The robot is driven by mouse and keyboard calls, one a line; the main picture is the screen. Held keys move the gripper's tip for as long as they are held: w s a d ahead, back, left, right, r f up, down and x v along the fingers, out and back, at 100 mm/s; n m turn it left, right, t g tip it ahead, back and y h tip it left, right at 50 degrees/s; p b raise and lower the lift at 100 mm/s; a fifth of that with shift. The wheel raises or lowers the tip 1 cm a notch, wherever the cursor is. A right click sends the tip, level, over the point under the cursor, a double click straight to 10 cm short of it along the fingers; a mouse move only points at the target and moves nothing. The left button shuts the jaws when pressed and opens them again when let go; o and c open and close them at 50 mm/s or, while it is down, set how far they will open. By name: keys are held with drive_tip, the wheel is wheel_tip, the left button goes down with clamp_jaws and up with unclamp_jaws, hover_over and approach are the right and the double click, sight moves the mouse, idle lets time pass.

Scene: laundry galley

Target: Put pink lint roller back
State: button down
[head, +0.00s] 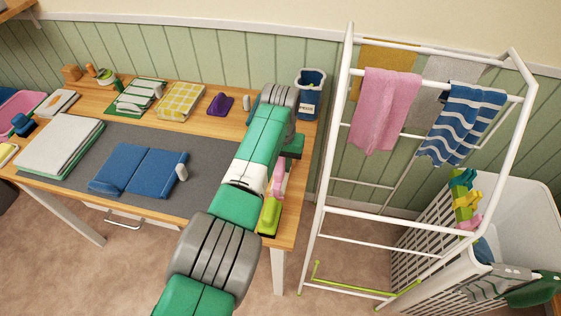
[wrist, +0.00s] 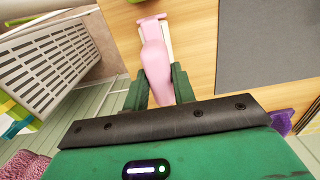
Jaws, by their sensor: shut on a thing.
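The pink lint roller (wrist: 154,58) is between the two fingers of my gripper (wrist: 159,88) in the wrist view. Its pink handle lies between the fingers and its pale roll points away from the gripper, over the wooden table. In the head view, the roller (head: 279,178) shows as a pink strip beside my arm, at the table's right end; my arm hides part of it. My gripper (head: 290,146) is shut on it. I cannot tell whether the roller touches the table.
A lime-green object (head: 269,216) lies at the table's front right corner. A purple object (head: 220,104) and folded cloths (head: 140,172) are on the table. A white drying rack (head: 330,160) stands close right.

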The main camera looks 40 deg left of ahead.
drive_tip(key=shift+f, duration=0.35)
idle(0.4)
drive_tip(key=c, duration=1.1)
unclamp_jaws()
drive_tip(key=shift+r, duration=0.1)
wheel_tip(320, 180, up, 8)
drive_tip(key=p, duration=0.7)
